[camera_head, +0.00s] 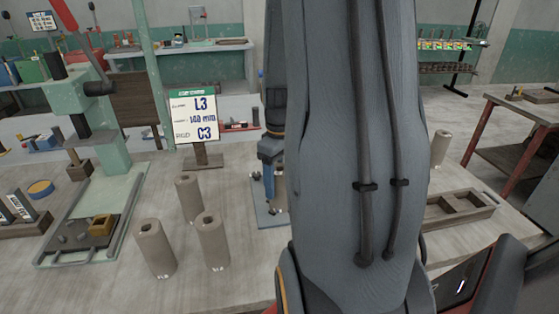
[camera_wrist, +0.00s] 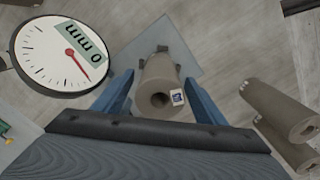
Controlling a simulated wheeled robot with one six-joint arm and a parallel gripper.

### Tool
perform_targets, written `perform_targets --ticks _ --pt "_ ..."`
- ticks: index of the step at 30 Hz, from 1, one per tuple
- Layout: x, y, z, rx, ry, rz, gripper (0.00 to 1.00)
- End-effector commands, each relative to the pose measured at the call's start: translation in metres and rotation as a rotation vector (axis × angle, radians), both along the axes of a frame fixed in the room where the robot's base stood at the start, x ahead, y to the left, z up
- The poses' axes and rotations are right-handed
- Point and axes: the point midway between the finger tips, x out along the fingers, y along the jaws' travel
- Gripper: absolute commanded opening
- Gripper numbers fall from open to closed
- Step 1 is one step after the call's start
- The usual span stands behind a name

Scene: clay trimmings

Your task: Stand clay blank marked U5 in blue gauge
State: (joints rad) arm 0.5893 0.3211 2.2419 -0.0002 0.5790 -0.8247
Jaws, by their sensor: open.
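In the wrist view a hollow grey-brown clay blank (camera_wrist: 160,80) is seen from above between the blue fingers of my gripper (camera_wrist: 158,103). The fingers are open, with one on each side of it. A small white tag with a blue mark is on its rim; I cannot read it. A blue-grey plate (camera_wrist: 182,48), apparently the base of the blue gauge, lies under the blank. A round white dial (camera_wrist: 50,60) reading 0 mm is at upper left. In the head view the plate (camera_head: 267,217) and my gripper (camera_head: 269,178) are partly hidden by my arm.
Three hollow clay blanks (camera_head: 212,241) stand left of the plate, their marks too small to read. Another blank (camera_head: 440,148) stands at right, behind a wooden tray (camera_head: 475,217). A sign (camera_head: 194,115) shows L3, 140 mm and C3. A green press (camera_head: 100,150) stands at left.

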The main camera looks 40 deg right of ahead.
Motion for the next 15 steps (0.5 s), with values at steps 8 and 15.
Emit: perform_targets --ticks 8,15 --pt "0.002 -0.001 0.054 -0.004 -0.006 0.0 0.65" --pt "0.001 -0.001 0.091 -0.002 -0.003 0.0 0.65"
